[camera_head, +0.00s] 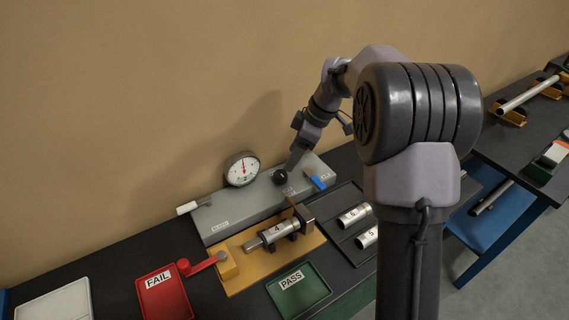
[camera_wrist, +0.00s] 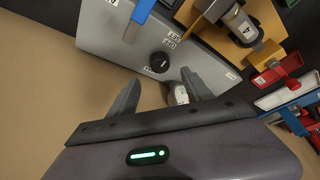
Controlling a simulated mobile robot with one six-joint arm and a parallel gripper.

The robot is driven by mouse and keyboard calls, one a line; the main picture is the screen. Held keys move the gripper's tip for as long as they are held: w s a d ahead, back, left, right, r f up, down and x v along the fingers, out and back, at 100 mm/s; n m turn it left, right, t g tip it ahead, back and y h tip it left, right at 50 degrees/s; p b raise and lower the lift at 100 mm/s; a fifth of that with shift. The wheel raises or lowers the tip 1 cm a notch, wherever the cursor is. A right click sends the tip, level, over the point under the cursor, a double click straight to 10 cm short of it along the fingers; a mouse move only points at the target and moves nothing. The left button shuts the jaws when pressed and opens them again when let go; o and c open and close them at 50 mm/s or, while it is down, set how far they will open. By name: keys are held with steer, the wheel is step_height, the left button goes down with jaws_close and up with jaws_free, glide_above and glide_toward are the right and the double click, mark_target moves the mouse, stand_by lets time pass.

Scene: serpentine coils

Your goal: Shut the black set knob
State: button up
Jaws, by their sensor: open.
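The black set knob (camera_head: 280,176) is a round knob on the top of a grey panel box (camera_head: 228,213). In the wrist view the knob (camera_wrist: 159,62) shows whole, just beyond and between my fingertips, with a small label beside it. My gripper (camera_wrist: 162,78) is open and empty, its two fingers spread on either side of the knob's line. In the head view my gripper (camera_head: 292,163) is close above the knob, its fingers partly hidden by each other. I cannot tell the exact gap between them.
A dial gauge (camera_head: 242,169) stands left of the knob, and a blue lever (camera_head: 317,183) lies to its right. A white handle (camera_head: 187,207) is at the box's left end. In front are a yellow fixture (camera_head: 232,270), a red FAIL tray (camera_head: 165,297) and a green PASS tray (camera_head: 301,294).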

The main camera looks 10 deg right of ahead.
steer(key=p+v, duration=0.2)
steer(key=v, duration=0.7)
steer(key=s+a+r+m+t+h+b, duration=0.1)
steer(key=s+a+r+m+b, duration=0.15)
steer(key=s, duration=0.25)
steer(key=s+a+r+m+b, duration=0.1)
steer(key=s+a+m+b, duration=0.15)
steer(key=s+m, duration=0.2)
steer(key=s+a+f+m+t+b, duration=0.1)
steer(key=s+f+m, duration=0.3)
steer(key=s, duration=0.6)
steer(key=s+a+f+m+t+h+b, duration=0.1)
steer(key=s+a+f+m, duration=0.3)
steer(key=s, duration=0.7)
steer(key=shift+a+m+t+b, duration=0.15)
steer(key=shift+m+t+b, duration=0.4)
steer(key=shift+m, duration=0.55)
